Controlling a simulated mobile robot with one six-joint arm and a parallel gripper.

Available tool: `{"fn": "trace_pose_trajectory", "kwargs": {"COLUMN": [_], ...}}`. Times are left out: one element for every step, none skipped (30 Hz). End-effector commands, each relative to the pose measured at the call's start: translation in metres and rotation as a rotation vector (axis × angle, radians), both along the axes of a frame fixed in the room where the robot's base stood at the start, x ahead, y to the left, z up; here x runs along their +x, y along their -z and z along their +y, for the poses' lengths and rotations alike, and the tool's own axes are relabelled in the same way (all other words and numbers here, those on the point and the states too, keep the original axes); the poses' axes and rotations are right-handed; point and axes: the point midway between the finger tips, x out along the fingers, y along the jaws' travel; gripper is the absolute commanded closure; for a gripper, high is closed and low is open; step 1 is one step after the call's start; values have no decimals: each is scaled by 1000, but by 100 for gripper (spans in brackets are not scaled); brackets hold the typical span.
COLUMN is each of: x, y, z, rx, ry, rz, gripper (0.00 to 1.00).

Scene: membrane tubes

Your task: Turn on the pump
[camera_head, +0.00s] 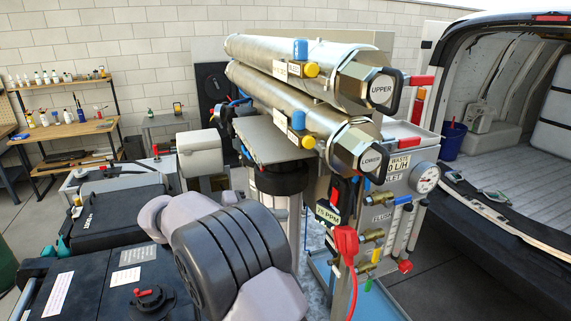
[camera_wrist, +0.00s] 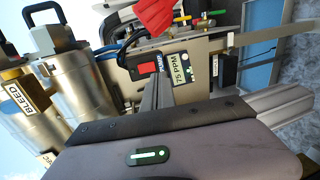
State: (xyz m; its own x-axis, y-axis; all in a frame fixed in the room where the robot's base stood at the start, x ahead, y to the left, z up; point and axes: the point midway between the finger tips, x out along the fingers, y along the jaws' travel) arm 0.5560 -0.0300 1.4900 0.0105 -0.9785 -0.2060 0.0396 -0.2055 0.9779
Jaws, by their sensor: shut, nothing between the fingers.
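The pump switch is a red rocker (camera_wrist: 147,68) on a black plate with a "PUMP" label, beside the "75 PPM" display (camera_wrist: 180,76) in the wrist view. In the head view, the "75 PPM" display (camera_head: 327,213) shows below the steel tubes, with a small red part (camera_head: 335,193) just above it. My gripper (camera_wrist: 158,84) is shut and empty in the wrist view. Its grey fingers point at the panel near the lower edge of the switch. I cannot tell whether they touch it. In the head view my arm hides the gripper.
Two steel membrane tubes, upper (camera_head: 305,78) and lower (camera_head: 285,110), lie above the panel. A red part (camera_head: 345,240) with a cable hangs below the display, and brass valves (camera_head: 372,235) stand right of it. A van (camera_head: 500,150) is open at right.

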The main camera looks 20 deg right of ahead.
Motion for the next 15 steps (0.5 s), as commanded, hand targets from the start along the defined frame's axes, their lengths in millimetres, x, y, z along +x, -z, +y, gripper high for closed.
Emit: {"fn": "trace_pose_trajectory", "kwargs": {"x": [8,11,14,15,16,16,17,17,16,16,16,16,16,16,16], "y": [-10,-10,-10,-10,-9,-8,-8,-7,-7,-7,-7,-7,-7,-7,-7], "z": [6,9,12,13,14,14,14,14,14,14,14,14,14,13,10], "rx": [-38,-55,-72,-82,-87,-90,-91,-91,-90,-90,-90,-90,-90,-90,-90], "ry": [-7,-11,-15,-16,-17,-17,-18,-18,-17,-17,-18,-18,-18,-18,-17], "rz": [-11,-18,-27,-31,-33,-36,-36,-36,-36,-36,-35,-35,-35,-35,-34], "gripper": [100,100,100,100,100,100,100,100,100,100,100,100,100,100,100]}}
